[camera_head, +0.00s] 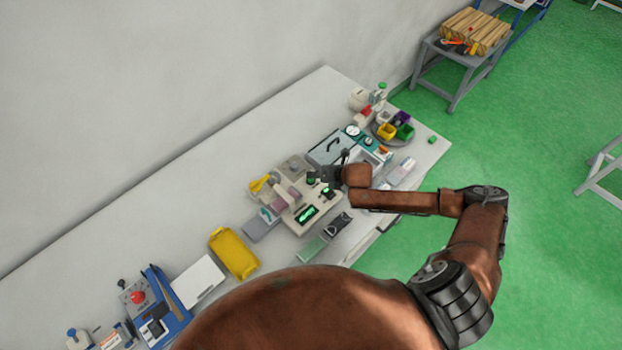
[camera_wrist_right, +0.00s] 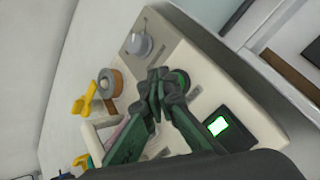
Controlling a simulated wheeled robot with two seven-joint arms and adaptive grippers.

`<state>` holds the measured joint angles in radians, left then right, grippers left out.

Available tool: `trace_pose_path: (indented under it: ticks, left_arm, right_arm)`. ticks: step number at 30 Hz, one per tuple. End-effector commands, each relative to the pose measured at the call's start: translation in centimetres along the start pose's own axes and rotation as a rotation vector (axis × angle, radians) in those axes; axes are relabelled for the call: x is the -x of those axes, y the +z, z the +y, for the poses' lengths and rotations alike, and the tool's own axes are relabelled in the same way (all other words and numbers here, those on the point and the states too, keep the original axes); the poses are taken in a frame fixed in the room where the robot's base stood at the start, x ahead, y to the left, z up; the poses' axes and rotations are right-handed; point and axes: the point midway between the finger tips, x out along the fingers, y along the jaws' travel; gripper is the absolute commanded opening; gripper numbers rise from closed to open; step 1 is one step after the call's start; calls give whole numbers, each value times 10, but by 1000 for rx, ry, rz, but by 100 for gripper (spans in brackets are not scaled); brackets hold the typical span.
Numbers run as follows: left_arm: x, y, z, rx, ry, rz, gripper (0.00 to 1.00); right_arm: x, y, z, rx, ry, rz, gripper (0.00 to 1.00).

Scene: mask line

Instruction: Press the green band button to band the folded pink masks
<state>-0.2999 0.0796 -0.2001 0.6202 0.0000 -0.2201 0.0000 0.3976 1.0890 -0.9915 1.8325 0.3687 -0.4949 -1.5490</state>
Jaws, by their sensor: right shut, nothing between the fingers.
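The beige banding machine (camera_head: 296,213) stands on the long table, with a lit green display (camera_head: 307,214) on its front. The display also shows in the wrist view (camera_wrist_right: 217,126). My right gripper (camera_head: 326,178) is shut and empty over the machine's right side. In the wrist view its fingertips (camera_wrist_right: 160,84) meet beside a dark round button with a green rim (camera_wrist_right: 183,78), partly hidden by a finger. I cannot tell whether they touch it. Pinkish pieces, likely the folded masks (camera_head: 280,203), lie in the machine. They are mostly hidden behind the gripper in the wrist view.
A grey knob (camera_wrist_right: 138,44) and a yellow handle (camera_wrist_right: 84,100) stand near the fingers. A yellow tray (camera_head: 234,254) lies left of the machine. Small coloured bins (camera_head: 387,131) stand at the table's far end. Bare table lies behind the machine.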

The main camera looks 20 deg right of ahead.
Motion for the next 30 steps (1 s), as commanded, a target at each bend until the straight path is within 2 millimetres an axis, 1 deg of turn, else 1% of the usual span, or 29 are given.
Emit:
trace_pose_path:
  ticks: [20,30]
  left_arm:
    - [-3,1,0,0,0,0,26]
    - [-2,0,0,0,0,0,26]
  right_arm:
    - [-6,-4,-4,0,0,0,0]
    - [-5,-4,-4,-1,0,1,0]
